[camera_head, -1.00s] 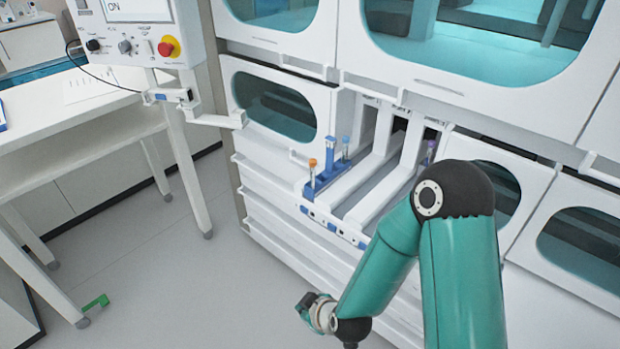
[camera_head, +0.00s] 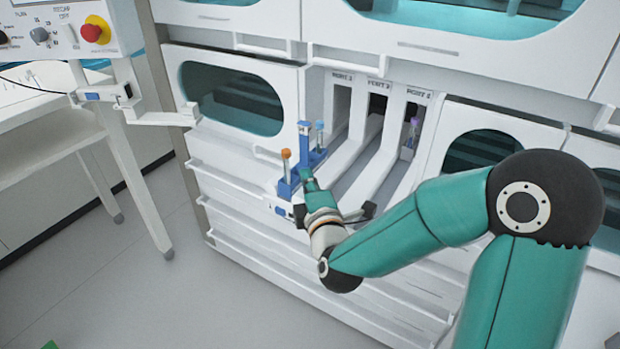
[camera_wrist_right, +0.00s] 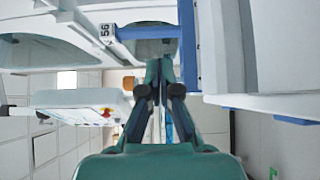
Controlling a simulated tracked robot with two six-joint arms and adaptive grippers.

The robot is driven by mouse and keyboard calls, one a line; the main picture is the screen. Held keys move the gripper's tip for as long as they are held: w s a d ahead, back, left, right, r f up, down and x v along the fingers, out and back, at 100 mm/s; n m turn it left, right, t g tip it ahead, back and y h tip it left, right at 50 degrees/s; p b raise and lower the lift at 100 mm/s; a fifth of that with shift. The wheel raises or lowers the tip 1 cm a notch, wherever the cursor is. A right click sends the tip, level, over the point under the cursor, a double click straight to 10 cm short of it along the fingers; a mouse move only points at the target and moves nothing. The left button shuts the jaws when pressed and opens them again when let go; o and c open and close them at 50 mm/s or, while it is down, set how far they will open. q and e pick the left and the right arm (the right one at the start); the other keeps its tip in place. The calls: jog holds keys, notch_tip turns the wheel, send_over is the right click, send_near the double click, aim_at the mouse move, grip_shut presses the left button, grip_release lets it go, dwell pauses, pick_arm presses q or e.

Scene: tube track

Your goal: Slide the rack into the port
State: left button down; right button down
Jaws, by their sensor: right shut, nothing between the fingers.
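The blue rack (camera_head: 289,189) stands at the front end of the leftmost lane, below the port labelled PORT 1 (camera_head: 341,107). It holds an orange-capped tube (camera_head: 286,158) and a blue-capped tube (camera_head: 319,135). My right gripper (camera_head: 306,176) is shut and empty, with its tips close beside the rack; I cannot tell whether they touch. In the right wrist view, the shut fingers (camera_wrist_right: 160,68) point toward a blue upright (camera_wrist_right: 190,55), which looks like part of the rack. My left gripper is not in view.
Two more ports sit right of the first; a purple-capped tube (camera_head: 414,125) shows in the rightmost one. A control box with a red button (camera_head: 95,29) hangs at the upper left, beside a white table (camera_head: 60,120). Open floor lies at the lower left.

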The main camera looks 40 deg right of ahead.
aim_at(301, 162)
jog(key=x, duration=0.6)
jog(key=shift+w, duration=0.25)
jog(key=shift+d, duration=0.1)
